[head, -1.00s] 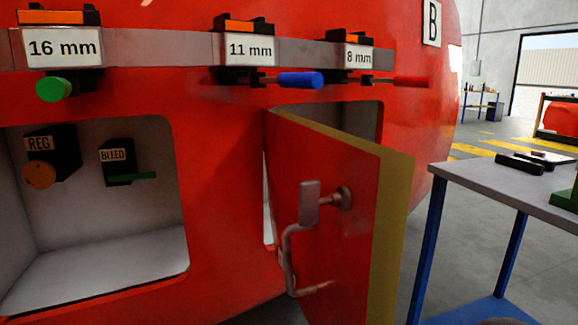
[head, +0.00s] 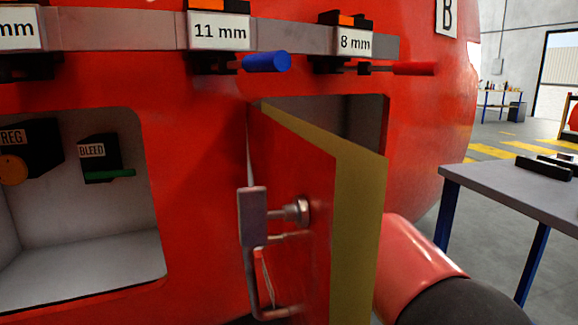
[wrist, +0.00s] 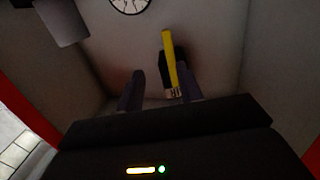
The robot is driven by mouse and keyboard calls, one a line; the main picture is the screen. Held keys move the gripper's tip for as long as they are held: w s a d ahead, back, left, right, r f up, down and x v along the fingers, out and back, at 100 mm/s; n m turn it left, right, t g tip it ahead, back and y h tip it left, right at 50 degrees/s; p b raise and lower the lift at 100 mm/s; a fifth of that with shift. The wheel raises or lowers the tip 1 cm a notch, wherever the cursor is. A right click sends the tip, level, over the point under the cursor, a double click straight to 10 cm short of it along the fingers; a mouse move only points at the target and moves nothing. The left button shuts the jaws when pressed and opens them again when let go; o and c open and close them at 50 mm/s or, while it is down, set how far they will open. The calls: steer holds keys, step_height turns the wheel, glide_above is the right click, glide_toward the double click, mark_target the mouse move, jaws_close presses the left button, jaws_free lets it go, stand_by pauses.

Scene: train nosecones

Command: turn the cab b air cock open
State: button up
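In the wrist view, the yellow lever (wrist: 170,55) of a cock with a dark body points up against the back wall of a grey compartment. A small label (wrist: 173,92) sits at its lower end; its print is too small to read. My gripper (wrist: 158,72) is open, its two dark fingers apart. The lever appears between them in the picture, nearer the right finger; I cannot tell if they touch. In the head view, the red door (head: 290,190) with a yellow edge stands ajar and hides my gripper and the cock.
A gauge (wrist: 130,4) and a grey box-like part (wrist: 62,22) are above in the compartment. Its side walls are close. A tool rail (head: 120,30) runs above the door. A left recess holds REG (head: 30,150) and BLEED (head: 98,158) valves. A workbench (head: 520,190) stands right.

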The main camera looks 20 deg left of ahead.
steer(key=shift+y, duration=0.3)
steer(key=shift+s+a+p+x, duration=0.15)
steer(key=shift+p+x, duration=0.25)
steer(key=shift+x, duration=1.25)
steer(key=shift+s+a+p+x, duration=0.1)
steer(key=shift+a+p+x, duration=0.25)
steer(key=shift+x, duration=1.3)
steer(key=shift+s+a+p+x, duration=0.1)
steer(key=shift+p+x, duration=0.35)
steer(key=shift+x, duration=1.2)
steer(key=shift+r, duration=0.1)
steer(key=shift+c, duration=0.3)
jaws_close()
